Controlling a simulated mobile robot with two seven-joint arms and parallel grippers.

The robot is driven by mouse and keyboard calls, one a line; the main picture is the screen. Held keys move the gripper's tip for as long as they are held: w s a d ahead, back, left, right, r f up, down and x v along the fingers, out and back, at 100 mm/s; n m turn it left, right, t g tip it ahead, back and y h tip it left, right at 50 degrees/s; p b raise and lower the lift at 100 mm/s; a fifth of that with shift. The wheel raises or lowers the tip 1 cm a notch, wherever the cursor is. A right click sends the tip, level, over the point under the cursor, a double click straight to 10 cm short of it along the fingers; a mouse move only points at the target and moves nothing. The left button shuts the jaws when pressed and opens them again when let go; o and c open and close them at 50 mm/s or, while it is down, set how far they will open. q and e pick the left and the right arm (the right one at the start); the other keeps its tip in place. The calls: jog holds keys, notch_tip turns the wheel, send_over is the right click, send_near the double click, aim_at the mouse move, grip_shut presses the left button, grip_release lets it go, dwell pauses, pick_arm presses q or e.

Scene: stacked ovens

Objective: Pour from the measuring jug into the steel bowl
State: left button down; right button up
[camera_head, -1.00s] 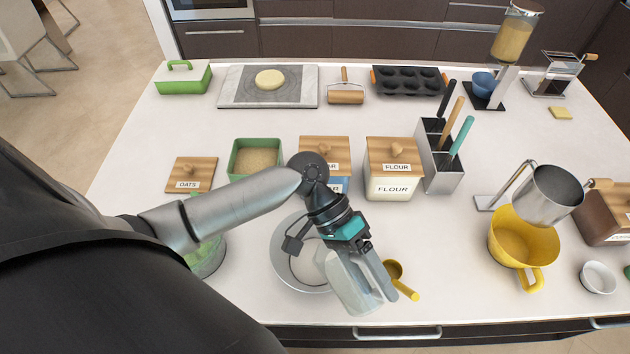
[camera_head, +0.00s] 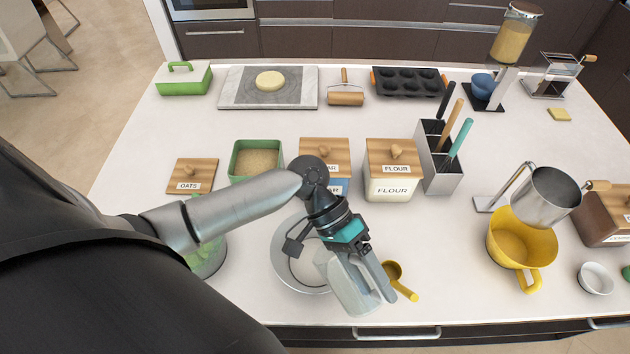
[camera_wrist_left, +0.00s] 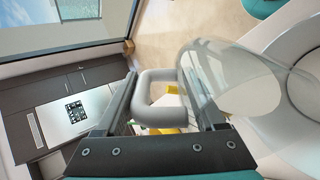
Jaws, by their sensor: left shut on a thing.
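The clear measuring jug (camera_head: 350,288) is held by my left gripper (camera_head: 385,280) at the right front of the steel bowl (camera_head: 277,262). The jug is tilted, and its body overlaps the bowl's right side in the head view. In the left wrist view, the jug's grey handle (camera_wrist_left: 158,98) lies between the fingers of the left gripper (camera_wrist_left: 165,100), with the clear body (camera_wrist_left: 230,80) to the right. The bowl shows a pale inside; whether it holds anything I cannot tell. I see no clear stream. My right gripper is not in view.
A yellow scoop (camera_head: 404,286) lies just right of the jug. A yellow pitcher (camera_head: 522,245) stands under a steel sifter cup (camera_head: 546,198) at right. A flour canister (camera_head: 392,185) and utensil holder (camera_head: 440,165) stand behind. The front counter edge is close below the jug.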

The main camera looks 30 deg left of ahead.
pick_arm(q)
jog(key=shift+s+d+f+t+y, duration=0.15)
jog(key=shift+d+t+y, duration=0.1)
jog(key=shift+d+y, duration=0.35)
jog(key=shift+s+d+f+t+y, duration=0.1)
jog(key=shift+d+t+y, duration=0.15)
jog(key=shift+d+y, duration=0.3)
jog(key=s+d+f+t+y, duration=0.1)
jog(key=d+f+t+y, duration=0.1)
jog(key=d+f+y, duration=0.2)
notch_tip(320, 180, down, 5)
jog(key=y, duration=0.2)
jog(key=shift+s+d+y, duration=0.3)
jog(key=shift+d+y, duration=0.05)
jog(key=shift+r, duration=0.1)
jog(key=shift+r, duration=2.5)
